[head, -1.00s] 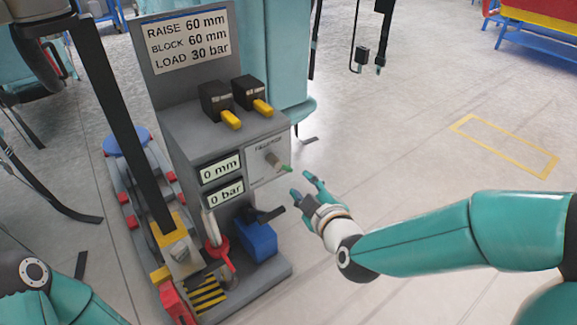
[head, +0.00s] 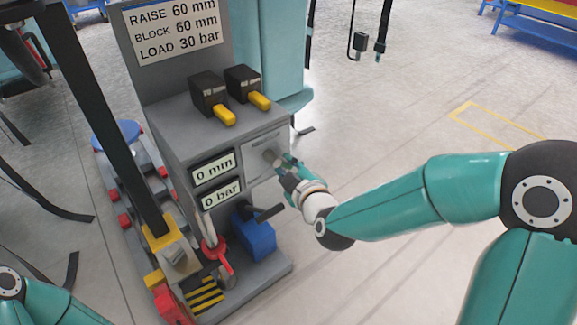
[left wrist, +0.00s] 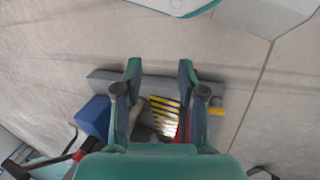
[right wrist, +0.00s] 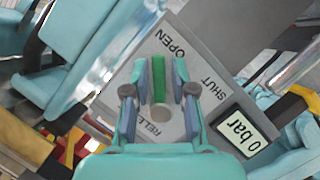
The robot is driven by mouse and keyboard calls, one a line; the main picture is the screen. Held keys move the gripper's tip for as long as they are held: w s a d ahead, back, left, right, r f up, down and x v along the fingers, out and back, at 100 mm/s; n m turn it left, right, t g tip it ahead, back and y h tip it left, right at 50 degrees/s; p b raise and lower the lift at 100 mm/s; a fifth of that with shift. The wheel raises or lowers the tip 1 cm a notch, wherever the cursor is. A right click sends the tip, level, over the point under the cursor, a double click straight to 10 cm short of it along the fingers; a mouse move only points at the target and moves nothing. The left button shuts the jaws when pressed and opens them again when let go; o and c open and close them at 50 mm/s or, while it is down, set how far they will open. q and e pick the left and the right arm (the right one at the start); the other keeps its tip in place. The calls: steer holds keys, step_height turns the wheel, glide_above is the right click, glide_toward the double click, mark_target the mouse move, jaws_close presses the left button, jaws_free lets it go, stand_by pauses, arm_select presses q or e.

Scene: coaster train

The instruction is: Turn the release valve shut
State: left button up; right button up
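The release valve (head: 271,156) sits on a light plate on the grey cabinet's side. In the right wrist view its green lever (right wrist: 158,78) lies between the fingers, on a plate (right wrist: 205,75) lettered OPEN, SHUT and RELEASE, the last partly hidden. The lever lines up nearer OPEN than SHUT. My right gripper (head: 288,164) is at the valve, its fingers (right wrist: 160,72) open on either side of the lever with small gaps. My left gripper (left wrist: 160,68) is open and empty above the striped base area; it is out of the head view.
Displays read 0 mm (head: 213,167) and 0 bar (head: 221,195). Two black switches with yellow levers (head: 225,115) top the cabinet. A blue box (head: 255,238) and a red collar (head: 213,249) sit below the valve.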

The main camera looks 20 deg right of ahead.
jaws_close()
steer(key=shift+d, duration=0.25)
steer(key=shift+a, duration=0.2)
